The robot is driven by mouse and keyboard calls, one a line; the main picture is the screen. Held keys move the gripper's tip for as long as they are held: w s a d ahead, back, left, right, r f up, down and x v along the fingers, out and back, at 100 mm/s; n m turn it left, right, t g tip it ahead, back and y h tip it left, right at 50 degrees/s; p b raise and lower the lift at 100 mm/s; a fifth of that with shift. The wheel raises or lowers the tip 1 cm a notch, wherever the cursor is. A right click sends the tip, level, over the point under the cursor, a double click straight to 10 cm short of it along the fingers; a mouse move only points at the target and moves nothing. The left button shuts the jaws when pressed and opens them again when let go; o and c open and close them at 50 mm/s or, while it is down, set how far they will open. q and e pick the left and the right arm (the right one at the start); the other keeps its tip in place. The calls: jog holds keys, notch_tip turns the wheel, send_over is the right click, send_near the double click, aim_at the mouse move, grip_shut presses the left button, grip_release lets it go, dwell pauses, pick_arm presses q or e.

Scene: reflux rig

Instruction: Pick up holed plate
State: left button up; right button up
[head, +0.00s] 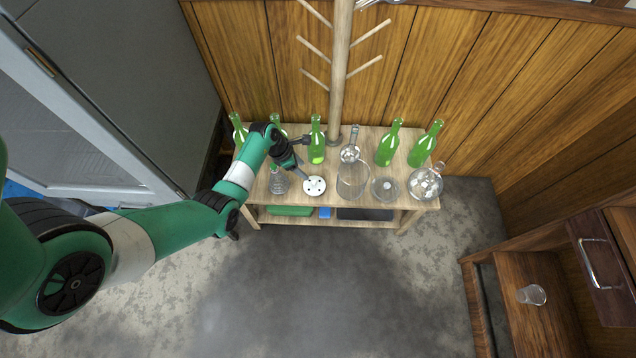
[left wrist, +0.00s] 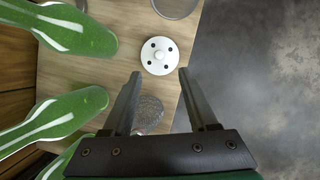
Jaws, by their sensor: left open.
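The holed plate (head: 314,186) is a small white disc with dark holes and a raised middle knob. It lies flat near the front edge of the wooden table (head: 408,199). In the left wrist view the holed plate (left wrist: 160,56) is just beyond my open fingertips, in line with the gap between them. My left gripper (left wrist: 157,72) is open and empty. In the head view my left gripper (head: 303,176) is at the plate's upper left, apart from it. My right gripper is not in view.
A clear glass vessel (head: 279,181) stands left of the plate and a glass beaker (head: 352,182) right of it. Several green bottles (head: 317,142) line the back. A wooden peg stand (head: 338,80) rises behind. A round-bottomed flask (head: 427,183) stands at the right end.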

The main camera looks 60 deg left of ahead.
pick_arm(q)
jog(key=b, duration=0.5)
send_over(315, 181)
jog(key=s, duration=0.3)
jog(key=f, duration=0.6)
jog(key=shift+a, duration=0.2)
jog(key=shift+w, duration=0.25)
jog(key=shift+f+b, duration=0.45)
jog(key=shift+b, duration=0.15)
jog(key=b+x, duration=0.4)
jog(key=shift+w+f+b, duration=0.2)
jog(key=shift+b, duration=0.15)
jog(key=shift+r, duration=0.15)
grip_shut()
